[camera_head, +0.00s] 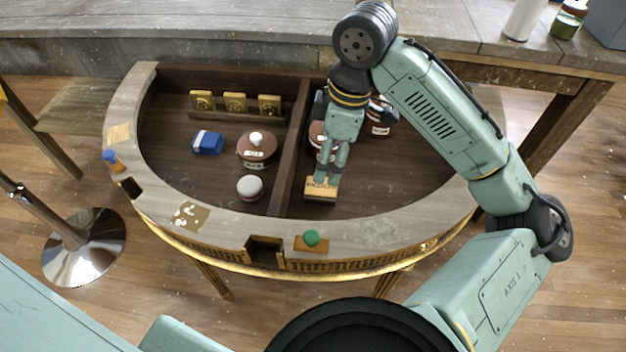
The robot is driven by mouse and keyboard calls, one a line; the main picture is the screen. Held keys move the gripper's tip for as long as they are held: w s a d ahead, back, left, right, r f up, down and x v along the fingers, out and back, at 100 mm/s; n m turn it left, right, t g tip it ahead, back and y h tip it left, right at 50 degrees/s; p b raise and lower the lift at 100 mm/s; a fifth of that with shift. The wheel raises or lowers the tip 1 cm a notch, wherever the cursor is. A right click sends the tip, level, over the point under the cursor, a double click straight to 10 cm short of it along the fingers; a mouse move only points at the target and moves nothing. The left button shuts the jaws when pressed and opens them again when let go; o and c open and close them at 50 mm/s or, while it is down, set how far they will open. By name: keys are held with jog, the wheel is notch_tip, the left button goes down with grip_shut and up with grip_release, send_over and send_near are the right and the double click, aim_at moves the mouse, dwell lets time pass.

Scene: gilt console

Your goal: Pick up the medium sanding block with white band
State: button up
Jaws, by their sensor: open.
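A tan, yellowish block (320,190) with dark marking on its upper face and a paler strip along its lower edge lies in the right compartment, near the front rim. It looks like a sanding block, but its band is too small to make out surely. My gripper (327,177) points down with its fingertips at the back of this block. The jaws are open, and I cannot tell whether they touch the block. A blue block with a white part (207,142) lies in the left compartment, away from my gripper.
A dark divider (290,150) splits the half-round console (385,234). Brown lidded jars (256,150) stand in both compartments, some partly behind my gripper. A round white-topped item (249,188) is at left. A green knob (311,238) sits on the front rim. The right compartment's right side is clear.

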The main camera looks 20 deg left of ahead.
aim_at(321, 186)
notch_tip(321, 186, down, 4)
jog(key=shift+s+a, duration=0.15)
jog(key=shift+a+f+p, duration=0.2)
jog(key=shift+f+p, duration=0.05)
jog(key=shift+f, duration=0.75)
jog(key=shift+a+f+p, duration=0.15)
jog(key=shift+f+p, duration=0.1)
jog(key=shift+f, duration=0.8)
jog(key=shift+a+f+p, duration=0.2)
jog(key=shift+f+p, duration=0.05)
jog(key=shift+f, duration=0.75)
jog(key=shift+c, duration=0.2)
jog(key=c, duration=1.2)
